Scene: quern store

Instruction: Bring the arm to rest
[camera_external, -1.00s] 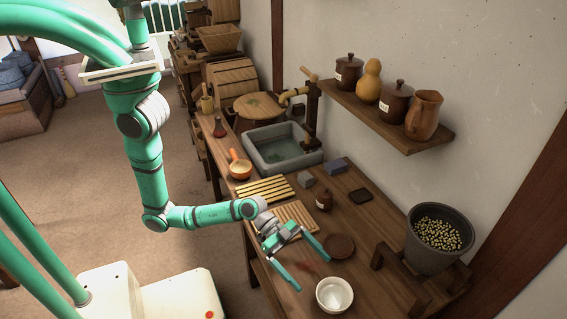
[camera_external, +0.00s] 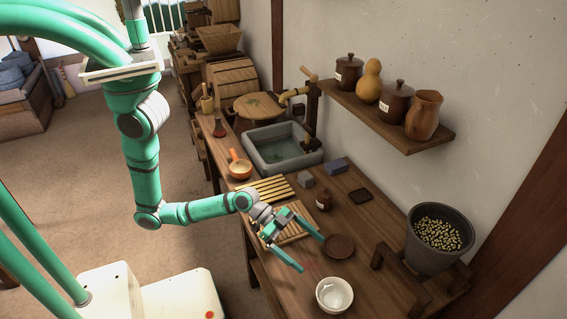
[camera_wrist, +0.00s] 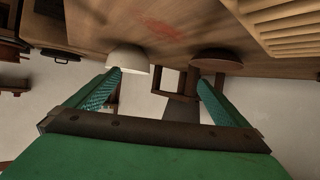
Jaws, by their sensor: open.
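My arm reaches from the left over the wooden counter (camera_external: 379,268) in the external view. My gripper (camera_external: 312,255) is at its end, open, with nothing between its fingers. It is above the counter, near the slatted wooden rack (camera_external: 297,236). A white bowl (camera_external: 334,294) stands in front of the fingers and a brown round dish (camera_external: 339,246) lies by the farther finger. In the wrist view the spread fingers of my gripper (camera_wrist: 160,80) show, with the white bowl (camera_wrist: 127,58) beyond the left finger and the brown dish (camera_wrist: 216,62) beyond the right one.
A bucket of pale pieces (camera_external: 440,240) stands at the right. A stone sink (camera_external: 262,160) and a wall shelf with pots (camera_external: 400,130) lie beyond.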

